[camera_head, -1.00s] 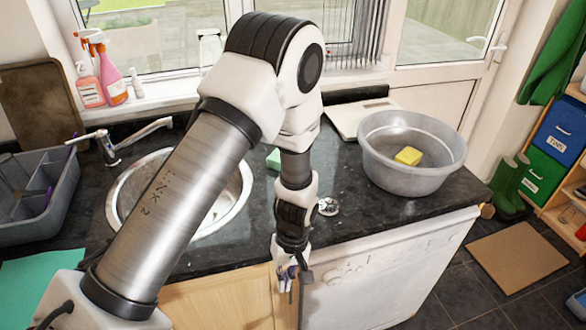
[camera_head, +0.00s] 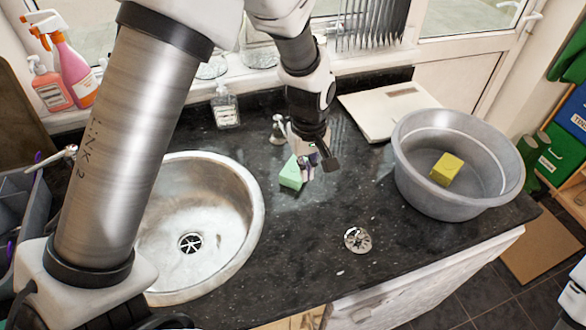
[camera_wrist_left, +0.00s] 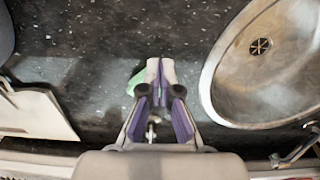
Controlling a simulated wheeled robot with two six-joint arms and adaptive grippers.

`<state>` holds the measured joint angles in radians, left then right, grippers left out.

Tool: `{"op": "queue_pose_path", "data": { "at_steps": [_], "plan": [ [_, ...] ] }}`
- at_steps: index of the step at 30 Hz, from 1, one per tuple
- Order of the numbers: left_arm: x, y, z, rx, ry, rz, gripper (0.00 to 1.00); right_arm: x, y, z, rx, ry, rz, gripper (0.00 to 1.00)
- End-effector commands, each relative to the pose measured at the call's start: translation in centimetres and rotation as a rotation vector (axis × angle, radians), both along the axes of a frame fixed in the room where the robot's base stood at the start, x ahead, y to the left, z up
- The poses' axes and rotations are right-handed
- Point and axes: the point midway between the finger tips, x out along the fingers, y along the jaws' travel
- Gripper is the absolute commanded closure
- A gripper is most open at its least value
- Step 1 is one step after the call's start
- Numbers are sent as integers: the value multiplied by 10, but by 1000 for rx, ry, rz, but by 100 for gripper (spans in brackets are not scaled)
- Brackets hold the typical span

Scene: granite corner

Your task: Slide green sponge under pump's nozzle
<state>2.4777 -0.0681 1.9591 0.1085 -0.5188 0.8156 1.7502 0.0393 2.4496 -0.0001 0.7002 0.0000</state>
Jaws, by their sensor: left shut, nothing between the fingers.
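The green sponge (camera_head: 291,174) lies on the dark counter, right of the sink. In the left wrist view it shows as a pale green patch (camera_wrist_left: 134,82), partly hidden behind the fingers. My left gripper (camera_head: 308,170) is shut and empty, pointing down just right of the sponge; whether it touches the sponge I cannot tell. Its closed fingers also show in the wrist view (camera_wrist_left: 158,80). A small metal pump (camera_head: 278,130) stands on the counter behind the sponge, with part of its top near the gripper. My right gripper is not in view.
A round steel sink (camera_head: 250,225) is at left. A clear soap bottle (camera_head: 226,108) stands behind it. A grey basin (camera_head: 440,203) holding a yellow sponge (camera_head: 446,169) is at right. A metal strainer (camera_head: 357,240) lies in front. A pale board (camera_head: 385,108) lies behind.

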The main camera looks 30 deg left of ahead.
Motion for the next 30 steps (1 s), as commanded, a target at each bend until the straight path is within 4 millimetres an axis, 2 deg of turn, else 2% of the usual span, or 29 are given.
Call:
{"op": "queue_pose_path", "data": {
  "at_steps": [5,17,22,30],
  "plan": [
    [-1,0,-16,0,5,0,100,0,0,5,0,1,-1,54],
    [-2,0,-100,0,6,0,100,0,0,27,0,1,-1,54],
    [18,22,-97,-3,1,1,100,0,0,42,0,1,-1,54],
    [25,30,-100,0,1,0,100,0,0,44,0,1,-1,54]
  ]
}}
